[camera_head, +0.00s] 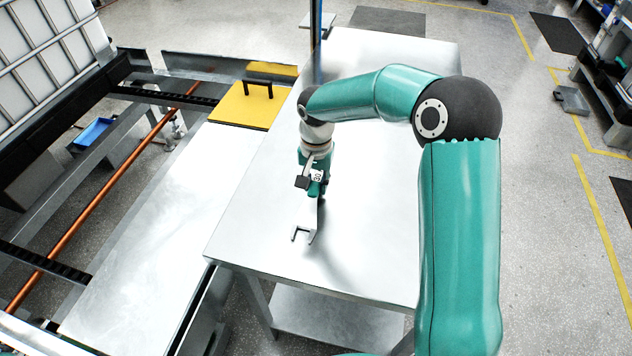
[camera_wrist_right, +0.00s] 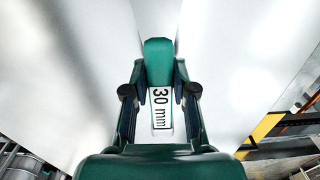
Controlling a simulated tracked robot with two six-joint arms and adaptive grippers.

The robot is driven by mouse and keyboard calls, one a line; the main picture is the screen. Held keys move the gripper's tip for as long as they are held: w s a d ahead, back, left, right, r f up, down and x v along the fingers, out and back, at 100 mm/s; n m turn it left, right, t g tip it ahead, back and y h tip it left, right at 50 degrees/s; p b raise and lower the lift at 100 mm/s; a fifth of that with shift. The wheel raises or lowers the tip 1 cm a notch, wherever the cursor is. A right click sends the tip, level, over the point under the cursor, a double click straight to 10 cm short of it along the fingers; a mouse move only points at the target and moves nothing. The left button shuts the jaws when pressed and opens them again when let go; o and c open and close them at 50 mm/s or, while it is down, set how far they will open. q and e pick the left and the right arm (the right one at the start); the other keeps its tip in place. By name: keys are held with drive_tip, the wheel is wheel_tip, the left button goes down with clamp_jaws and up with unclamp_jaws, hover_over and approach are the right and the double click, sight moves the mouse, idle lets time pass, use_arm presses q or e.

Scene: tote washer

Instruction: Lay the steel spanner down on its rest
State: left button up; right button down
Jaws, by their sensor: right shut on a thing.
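My right gripper (camera_head: 316,182) is shut on the steel spanner (camera_head: 304,233) above the steel table (camera_head: 262,232). The spanner's open jaw sticks out below the gripper, toward the front of the table. I cannot tell whether it touches the top. In the right wrist view, the gripper's fingers (camera_wrist_right: 160,92) stand on both sides of the spanner (camera_wrist_right: 161,112), whose white label reads "30 mm". A teal part (camera_wrist_right: 158,62) of it extends past the fingers. I cannot make out a rest. My left gripper is out of view.
A yellow plate (camera_head: 240,112) with a black handle lies left of the table. A long steel surface (camera_head: 150,225) and a copper-coloured pipe (camera_head: 110,190) run along the left. A blue tray (camera_head: 92,133) stands farther left. The tabletop around the spanner looks clear.

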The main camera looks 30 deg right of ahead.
drive_tip(key=shift+f, duration=0.2)
drive_tip(key=shift+c, duration=1.4)
unclamp_jaws()
drive_tip(key=shift+r+p, duration=2.9)
drive_tip(key=shift+r, duration=1.65)
